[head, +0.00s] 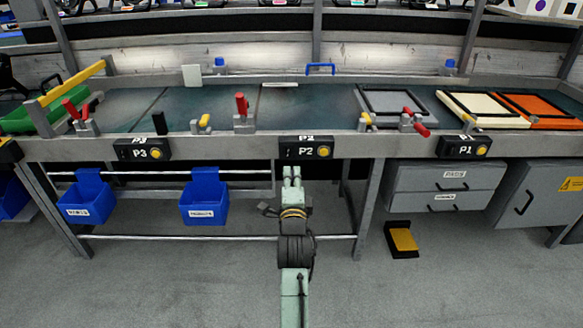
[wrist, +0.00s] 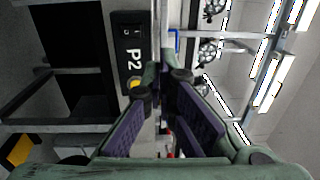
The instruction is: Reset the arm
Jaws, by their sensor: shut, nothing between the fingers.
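My arm reaches forward in the head view, in front of the workbench, with my gripper (head: 292,174) below the P2 box (head: 306,148) on the bench's front edge. In the wrist view my gripper (wrist: 166,75) shows its two fingers with dark purple pads, converging at the tips. It is shut and holds nothing. The P2 box (wrist: 130,50) also shows in the wrist view, to the left of the fingers and turned sideways, with its yellow button partly beside the left finger.
The workbench (head: 230,105) spans the view, with red-handled clamps (head: 241,105) and framed panels (head: 485,108) on top. Two blue bins (head: 204,202) hang below on the left. Grey drawers (head: 445,178) stand below on the right. A yellow-and-black pedal (head: 403,240) lies on the floor. The floor in front is clear.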

